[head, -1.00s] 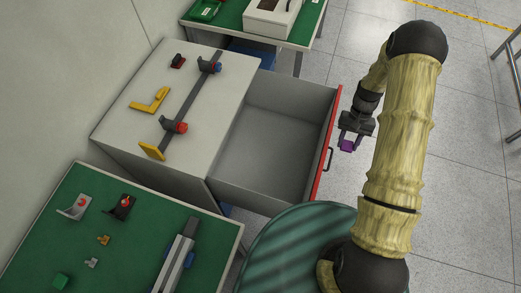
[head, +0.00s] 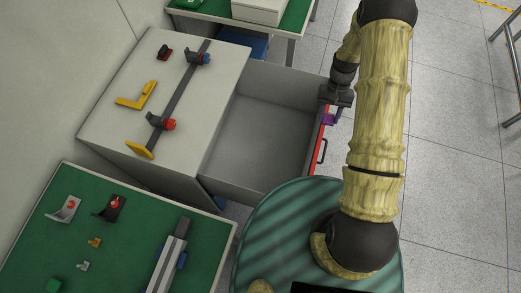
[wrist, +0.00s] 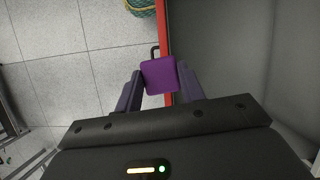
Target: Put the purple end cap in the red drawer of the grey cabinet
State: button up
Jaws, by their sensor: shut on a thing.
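My gripper (head: 333,117) is shut on the purple end cap (wrist: 159,76), which sits between the two fingers in the wrist view. In the head view the purple cap (head: 327,119) shows just below the gripper, at the drawer's red front. The red drawer (head: 317,152) of the grey cabinet (head: 125,143) is pulled out, and its grey inside looks empty. In the wrist view the red front edge (wrist: 166,30) runs behind the cap, with the drawer's inside (wrist: 235,60) to the right.
On the cabinet top lie a dark bar (head: 183,90) with clamps and a yellow angle piece (head: 137,97). A green table (head: 110,250) with small parts is at the lower left. Another green table (head: 213,25) is at the back. A round green striped surface (head: 275,235) is in front of the drawer.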

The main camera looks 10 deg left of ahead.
jog(key=w+a+f+m+t+y+b, duration=0.1)
jog(key=a+f+m+y+b, duration=0.1)
jog(key=a+f+m+b, duration=0.55)
jog(key=w+a+f+m+y+b, duration=0.15)
jog(key=a+f+b, duration=0.35)
jog(key=f+b, duration=0.6)
jog(key=m+t+b, duration=0.4)
jog(key=m+b, duration=0.6)
jog(key=b, duration=1)
send_over(258, 149)
jog(key=d, duration=0.2)
notch_tip(258, 149, down, 15)
jog(key=shift+s+r+y, duration=0.15)
jog(key=shift+y, duration=0.3)
jog(key=shift+a, duration=0.1)
notch_tip(258, 149, down, 6)
jog(key=b, duration=0.2)
jog(key=shift+b, duration=0.4)
jog(key=shift+f+b, duration=0.75)
jog(key=shift+f, duration=1.25)
jog(key=shift+f, duration=0.15)
